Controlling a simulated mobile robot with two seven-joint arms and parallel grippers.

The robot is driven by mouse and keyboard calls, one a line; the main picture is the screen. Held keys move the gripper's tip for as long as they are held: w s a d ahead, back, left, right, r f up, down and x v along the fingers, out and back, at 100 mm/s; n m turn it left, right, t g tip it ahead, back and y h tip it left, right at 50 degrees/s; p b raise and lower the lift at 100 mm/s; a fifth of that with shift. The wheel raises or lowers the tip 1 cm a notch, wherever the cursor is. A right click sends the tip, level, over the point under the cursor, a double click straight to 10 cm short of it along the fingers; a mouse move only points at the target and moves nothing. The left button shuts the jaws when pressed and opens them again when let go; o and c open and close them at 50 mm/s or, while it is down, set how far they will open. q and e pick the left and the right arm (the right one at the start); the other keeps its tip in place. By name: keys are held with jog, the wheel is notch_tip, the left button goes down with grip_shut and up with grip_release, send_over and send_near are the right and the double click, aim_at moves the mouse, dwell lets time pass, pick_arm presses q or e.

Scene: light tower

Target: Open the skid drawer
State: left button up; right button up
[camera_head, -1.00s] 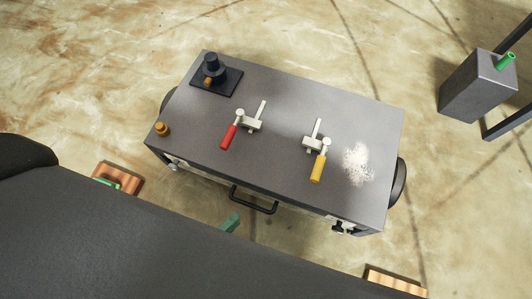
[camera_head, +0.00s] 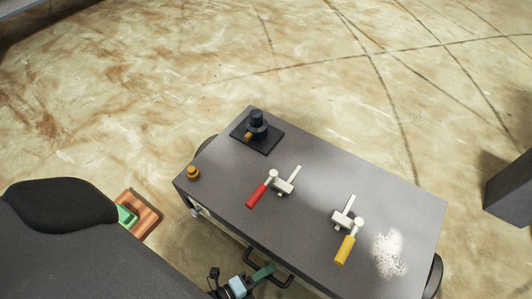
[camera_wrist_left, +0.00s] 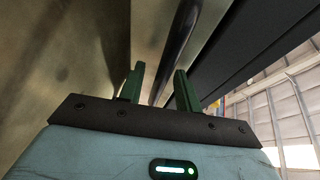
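The skid (camera_head: 330,190) is a dark grey box with a flat top, seen from above in the head view. Its black drawer handle (camera_head: 284,283) sticks out from the near side; the drawer front is mostly hidden below the top. My left gripper (camera_head: 264,271) is at this handle, its green finger overlapping it from above. In the left wrist view, the two green fingers (camera_wrist_left: 160,82) stand apart, and a dark bar, likely the handle (camera_wrist_left: 183,30), runs between them with gaps on both sides. My right gripper is not in view.
A grey box (camera_head: 511,196) stands at right.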

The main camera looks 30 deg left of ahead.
pick_arm(q)
jog(key=shift+w, duration=0.15)
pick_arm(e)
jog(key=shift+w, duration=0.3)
pick_arm(q)
jog(key=c, duration=0.6)
grip_shut()
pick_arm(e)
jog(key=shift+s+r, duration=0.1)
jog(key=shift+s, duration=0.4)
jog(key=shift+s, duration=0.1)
